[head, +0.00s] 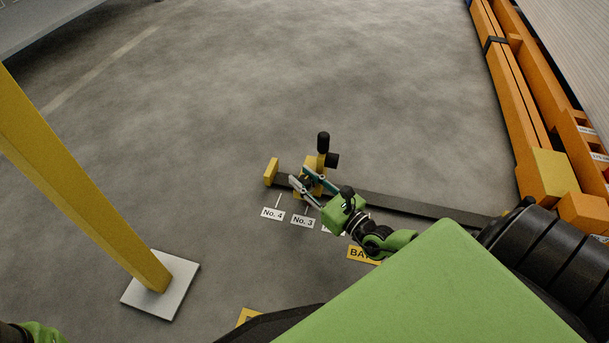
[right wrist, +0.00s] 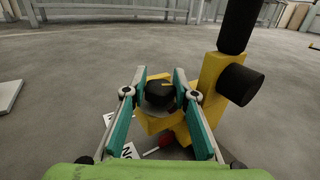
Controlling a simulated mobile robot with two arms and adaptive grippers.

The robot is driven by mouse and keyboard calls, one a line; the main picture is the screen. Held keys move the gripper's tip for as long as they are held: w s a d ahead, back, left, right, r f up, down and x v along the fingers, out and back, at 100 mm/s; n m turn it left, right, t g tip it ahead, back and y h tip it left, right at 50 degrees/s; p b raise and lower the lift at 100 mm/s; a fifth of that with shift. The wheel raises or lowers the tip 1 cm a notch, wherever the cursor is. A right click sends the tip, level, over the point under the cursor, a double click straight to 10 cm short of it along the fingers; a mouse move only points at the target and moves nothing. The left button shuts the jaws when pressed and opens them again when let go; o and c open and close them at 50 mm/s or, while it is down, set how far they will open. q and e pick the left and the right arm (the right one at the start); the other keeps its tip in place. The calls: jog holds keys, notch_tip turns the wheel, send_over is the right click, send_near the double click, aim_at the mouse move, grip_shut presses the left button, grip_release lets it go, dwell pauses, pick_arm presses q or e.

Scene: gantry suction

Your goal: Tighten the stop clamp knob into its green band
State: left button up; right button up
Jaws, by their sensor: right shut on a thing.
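The stop clamp knob (right wrist: 160,97) is black and round with a yellow mark on its top. It sits on the yellow stop clamp (right wrist: 207,85), which has a tall black-gripped handle (right wrist: 240,25) and a black side cylinder. My right gripper (right wrist: 161,80) has its two teal-padded fingers on either side of the knob and is shut on it. In the head view, the right gripper (head: 308,183) reaches the clamp on the dark rail, and its fingers largely hide the knob. I cannot make out the green band.
The dark rail (head: 415,206) runs along the floor to a yellow end stop (head: 270,172). White labels such as No. 4 (head: 272,213) and No. 3 (head: 302,221) lie before it. A yellow post (head: 100,210) stands left; orange beams (head: 515,100) lie right. The floor behind is clear.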

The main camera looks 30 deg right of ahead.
aim_at(307, 185)
jog(key=h+p, duration=0.1)
jog(key=m+h+p, duration=0.2)
jog(key=shift+r+h, duration=0.25)
jog(key=shift+h, duration=0.15)
jog(key=shift+m+h+p, duration=0.55)
jog(key=shift+m+h, duration=0.25)
jog(key=shift+h, duration=0.1)
jog(key=shift+f+m+h, duration=0.25)
jog(key=shift+m+h, duration=0.15)
jog(key=shift+h, duration=0.2)
jog(key=o, duration=0.8)
jog(key=shift+o, duration=0.2)
jog(key=shift+v, duration=3.75)
jog(key=shift+r, duration=0.1)
